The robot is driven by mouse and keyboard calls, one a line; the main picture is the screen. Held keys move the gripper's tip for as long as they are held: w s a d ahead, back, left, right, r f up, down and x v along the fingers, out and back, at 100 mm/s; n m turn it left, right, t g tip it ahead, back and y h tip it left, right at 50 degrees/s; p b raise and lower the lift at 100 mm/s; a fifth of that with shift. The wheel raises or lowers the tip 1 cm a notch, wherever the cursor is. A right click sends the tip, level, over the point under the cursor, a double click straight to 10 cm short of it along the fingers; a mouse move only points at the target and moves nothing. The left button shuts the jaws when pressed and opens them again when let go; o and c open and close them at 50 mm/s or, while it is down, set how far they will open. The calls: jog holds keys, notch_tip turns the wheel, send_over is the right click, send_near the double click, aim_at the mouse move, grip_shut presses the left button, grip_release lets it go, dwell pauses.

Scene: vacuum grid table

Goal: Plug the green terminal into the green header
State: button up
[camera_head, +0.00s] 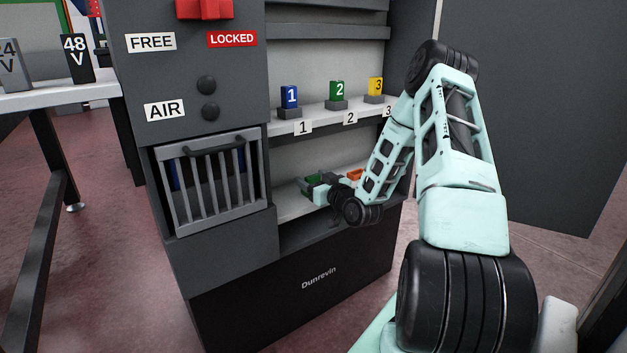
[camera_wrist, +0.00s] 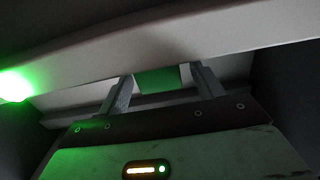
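A green piece (camera_head: 316,180) lies on the lower shelf of the dark cabinet, partly hidden by my gripper; I cannot tell whether it is the terminal or the header. My gripper (camera_head: 318,190) is inside the lower bay at it. In the wrist view a plain green face (camera_wrist: 158,78) shows between the two fingertips of my gripper (camera_wrist: 161,82). The fingers stand apart, with a narrow gap seeming to show beside the green face. A green block marked 2 (camera_head: 338,91) stands upright on a grey base on the upper shelf.
A blue block 1 (camera_head: 290,96) and a yellow block 3 (camera_head: 375,87) flank it on the upper shelf (camera_head: 322,117). An orange piece (camera_head: 354,174) lies right of my gripper. In the wrist view a pale shelf edge (camera_wrist: 190,42) runs close above the fingers. A barred door (camera_head: 213,185) stands left.

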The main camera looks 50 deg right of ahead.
jog(key=p+v, duration=0.4)
jog(key=v, duration=1.3)
jog(key=shift+s, duration=0.25)
jog(key=shift+f, duration=0.1)
